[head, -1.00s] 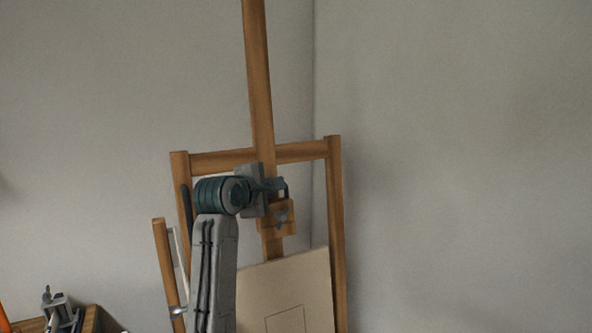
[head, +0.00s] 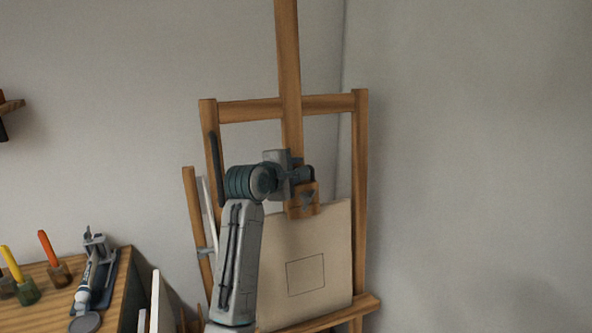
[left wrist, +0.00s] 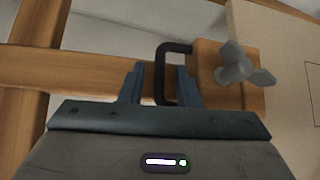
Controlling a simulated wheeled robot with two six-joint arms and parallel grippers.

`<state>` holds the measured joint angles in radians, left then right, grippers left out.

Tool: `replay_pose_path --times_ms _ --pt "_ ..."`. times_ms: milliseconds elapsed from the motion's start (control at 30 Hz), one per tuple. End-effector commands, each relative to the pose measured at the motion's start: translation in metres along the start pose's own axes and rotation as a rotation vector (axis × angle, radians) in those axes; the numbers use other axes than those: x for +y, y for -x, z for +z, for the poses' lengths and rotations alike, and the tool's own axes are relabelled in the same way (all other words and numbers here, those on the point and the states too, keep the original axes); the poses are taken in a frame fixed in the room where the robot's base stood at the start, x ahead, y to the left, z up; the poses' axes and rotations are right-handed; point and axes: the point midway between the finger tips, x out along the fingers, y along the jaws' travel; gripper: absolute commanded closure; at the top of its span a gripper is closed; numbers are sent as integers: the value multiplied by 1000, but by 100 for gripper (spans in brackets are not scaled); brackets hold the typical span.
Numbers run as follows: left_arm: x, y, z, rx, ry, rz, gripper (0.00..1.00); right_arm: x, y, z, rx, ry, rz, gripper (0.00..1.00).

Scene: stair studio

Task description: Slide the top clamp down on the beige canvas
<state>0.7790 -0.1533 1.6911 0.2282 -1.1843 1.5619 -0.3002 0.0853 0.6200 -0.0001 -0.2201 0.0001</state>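The beige canvas (head: 333,240) stands upright on the wooden easel, with a small square outline on its face. The top clamp (head: 302,205) is a wooden block on the easel's mast with a grey wing nut. Its lower part overlaps the canvas's top edge. In the left wrist view the clamp (left wrist: 212,65) shows its dark C-shaped handle (left wrist: 160,72). My left gripper (left wrist: 158,83) is open, its fingers on either side of the handle's bar with gaps visible. In the head view my left gripper (head: 297,172) is at the clamp's upper side. My right gripper is not in view.
The easel's crossbar (head: 250,110) is above the clamp, and its lower ledge (head: 335,317) is under the canvas. A wooden table (head: 45,300) at the left holds brushes in jars and a paint tube. Wall and free room lie to the right.

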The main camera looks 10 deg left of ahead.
Motion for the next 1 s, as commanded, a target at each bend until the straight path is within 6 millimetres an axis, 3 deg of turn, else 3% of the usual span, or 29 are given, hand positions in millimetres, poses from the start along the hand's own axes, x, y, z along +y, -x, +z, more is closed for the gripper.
replay_pose_path --times_ms 367,467,800,1000 --pt "-1 4 0 0 0 0 67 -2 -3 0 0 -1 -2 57" --pt "-2 16 -1 0 0 2 67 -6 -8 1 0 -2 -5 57" --pt "-2 83 -1 1 -2 4 67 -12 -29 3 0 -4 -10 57" --pt "-1 105 0 0 -1 1 67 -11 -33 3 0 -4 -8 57"
